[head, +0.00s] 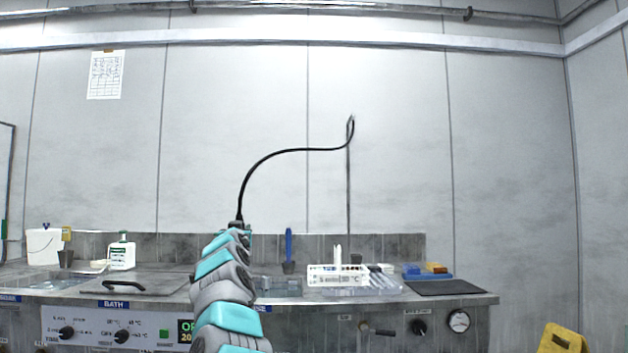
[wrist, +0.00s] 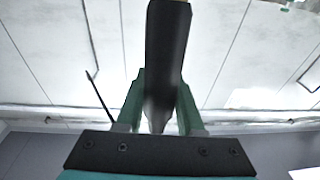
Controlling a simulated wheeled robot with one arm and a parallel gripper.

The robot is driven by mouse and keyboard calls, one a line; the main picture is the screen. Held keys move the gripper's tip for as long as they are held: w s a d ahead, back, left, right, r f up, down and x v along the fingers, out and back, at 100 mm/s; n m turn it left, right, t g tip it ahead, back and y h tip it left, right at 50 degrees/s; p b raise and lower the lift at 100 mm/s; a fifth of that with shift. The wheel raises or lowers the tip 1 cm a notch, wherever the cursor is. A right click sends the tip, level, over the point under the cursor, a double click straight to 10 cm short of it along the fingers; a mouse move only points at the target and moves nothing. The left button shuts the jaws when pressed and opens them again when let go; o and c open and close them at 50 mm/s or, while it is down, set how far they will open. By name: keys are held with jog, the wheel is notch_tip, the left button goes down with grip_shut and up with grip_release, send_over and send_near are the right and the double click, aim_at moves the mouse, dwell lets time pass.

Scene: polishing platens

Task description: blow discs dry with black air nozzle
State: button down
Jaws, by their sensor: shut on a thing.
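In the wrist view, my gripper (wrist: 160,98) is shut on the black air nozzle (wrist: 167,45), with one green finger on each side of it. In the head view my gripper (head: 238,229) is raised in front of the bench, left of the middle, and mostly hidden behind my arm. A black hose (head: 290,151) rises from it and curves right to a thin upright pole (head: 348,190). I cannot make out any discs in either view.
The steel bench (head: 440,299) holds a lidded bath (head: 130,283), a white bottle (head: 122,253), a blue-handled brush (head: 288,248), a white label stand (head: 336,275), clear trays (head: 375,284) and a dark mat (head: 447,287). A yellow floor sign (head: 562,340) stands at lower right.

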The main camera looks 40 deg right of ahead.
jog(key=s+r+m+g+h, duration=0.2)
jog(key=s+r+h, duration=0.1)
jog(key=s+r, duration=0.6)
notch_tip(320, 180, up, 2)
jog(key=shift+r+g+h, duration=0.2)
jog(key=shift+g+h, duration=0.1)
jog(key=shift+h, duration=0.1)
jog(key=shift+s+d+r, duration=0.1)
jog(key=shift+s+r, duration=0.2)
jog(key=shift+s, duration=0.05)
jog(key=shift+s+f, duration=0.1)
jog(key=shift+s, duration=0.1)
dwell(0.4)
jog(key=shift+r, duration=0.25)
jog(key=shift+s+r, duration=0.4)
jog(key=shift+s, duration=0.05)
jog(key=shift+s+r+m, duration=0.1)
jog(key=shift+m, duration=0.2)
